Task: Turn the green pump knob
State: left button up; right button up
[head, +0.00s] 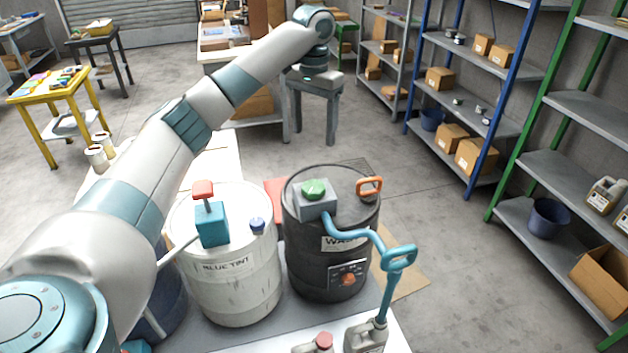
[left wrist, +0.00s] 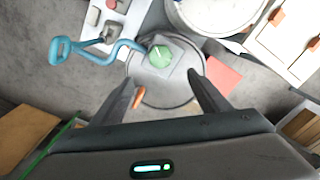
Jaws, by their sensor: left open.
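The green pump knob (head: 314,188) sits on a grey box (head: 316,208) on top of the dark drum (head: 330,250), whose label is partly covered by a blue pipe. In the left wrist view the knob (left wrist: 160,56) shows just beyond the fingertips, roughly between them in the picture. My left gripper (head: 314,137) points down with its fingers wide apart and empty. It appears beyond and above the dark drum, apart from the knob. My right gripper is in neither view.
A blue pipe (head: 352,234) curves from the box to a looped handle above a grey can. An orange handle (head: 370,189) is on the drum lid. The white BLUE TINT drum (head: 228,280) with a red-topped pump stands left. Shelves line the right.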

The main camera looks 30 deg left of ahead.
aim_at(314, 186)
pick_arm(q)
notch_tip(314, 186, down, 16)
jog(key=p, duration=0.5)
jog(key=shift+a, duration=0.1)
jog(key=shift+f, duration=0.85)
jog(key=shift+w, duration=0.1)
jog(key=c, duration=1)
